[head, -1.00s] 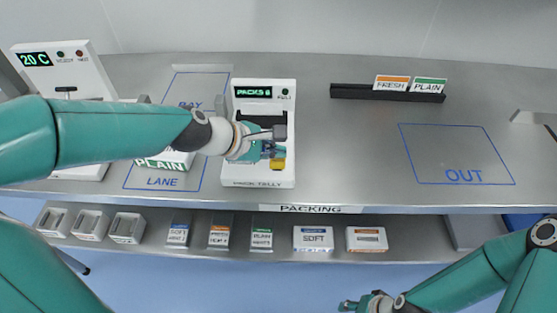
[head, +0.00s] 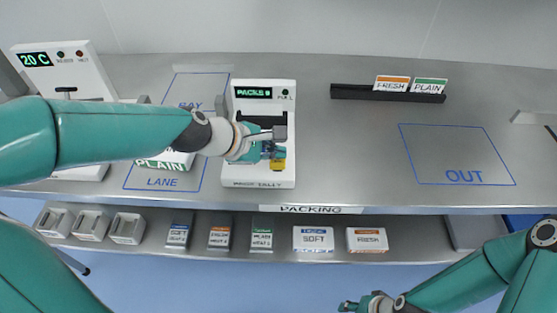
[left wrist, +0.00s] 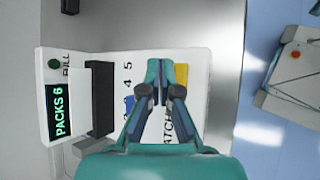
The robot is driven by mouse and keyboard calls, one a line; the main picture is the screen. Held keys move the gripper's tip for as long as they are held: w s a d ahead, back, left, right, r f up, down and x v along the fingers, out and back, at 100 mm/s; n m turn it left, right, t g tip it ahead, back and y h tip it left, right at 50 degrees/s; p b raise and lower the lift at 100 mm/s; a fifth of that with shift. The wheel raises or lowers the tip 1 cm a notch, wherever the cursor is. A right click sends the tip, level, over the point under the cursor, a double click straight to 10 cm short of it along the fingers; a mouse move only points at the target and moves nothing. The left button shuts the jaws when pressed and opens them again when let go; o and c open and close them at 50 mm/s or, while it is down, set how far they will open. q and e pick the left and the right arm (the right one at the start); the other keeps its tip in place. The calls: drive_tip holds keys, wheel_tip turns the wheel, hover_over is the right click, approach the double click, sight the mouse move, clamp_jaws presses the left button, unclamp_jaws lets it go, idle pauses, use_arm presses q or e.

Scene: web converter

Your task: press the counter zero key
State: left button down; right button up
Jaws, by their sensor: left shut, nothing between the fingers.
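The white pack tally unit (head: 240,172) stands on the bench left of centre. Its green display (head: 253,93) reads PACKS 6, clearest in the left wrist view (left wrist: 62,110). A yellow key (head: 278,165) is on its lower right face, and it also shows in the left wrist view (left wrist: 181,75). A blue key (left wrist: 129,105) is partly hidden by my fingers. I cannot read a zero label. My left gripper (head: 273,151) is shut and empty over the unit, beside the yellow key; contact cannot be told. My right gripper (head: 358,305) is low, off the bench front, too small to judge.
A white 20 C unit (head: 95,68) stands at the far left. A PLAIN pack (head: 165,163) lies under my left arm. A black rack (head: 350,91) holds FRESH and PLAIN cards. The OUT area (head: 455,150) is clear. Several cartons sit on the lower shelf (head: 285,246).

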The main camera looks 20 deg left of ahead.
sight(276, 163)
use_arm(q)
drive_tip(key=shift+f, duration=0.35)
drive_tip(key=shift+f+b, duration=0.8)
drive_tip(key=shift+b, duration=0.15)
idle(0.6)
drive_tip(key=shift+r, duration=0.1)
idle(0.3)
drive_tip(key=shift+r+p, duration=1.15)
drive_tip(key=shift+p, duration=0.1)
wheel_tip(276, 163, up, 5)
drive_tip(key=p, duration=0.5)
idle(0.4)
